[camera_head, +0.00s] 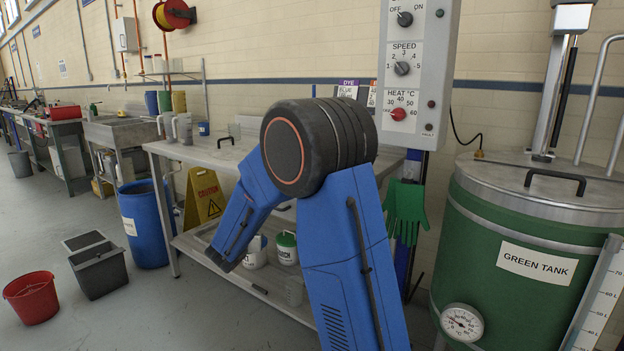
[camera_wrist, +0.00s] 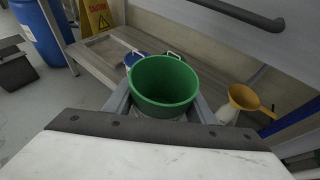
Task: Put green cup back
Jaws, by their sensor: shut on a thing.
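A green cup (camera_wrist: 165,88) shows in the middle of the wrist view, its open top towards the camera. My gripper (camera_wrist: 162,100) is shut on it, with one grey finger along each side. The cup's inside looks empty. Its underside is hidden. In the head view my blue arm covers the middle, and neither my gripper nor the held cup can be made out there.
A workbench (camera_head: 204,153) has a lower shelf holding buckets, including a green-lidded one (camera_head: 287,248). A yellow funnel (camera_wrist: 243,97) is right of the cup. The green tank (camera_head: 518,272) stands right, a blue barrel (camera_head: 148,225) left. Floor at left is partly clear.

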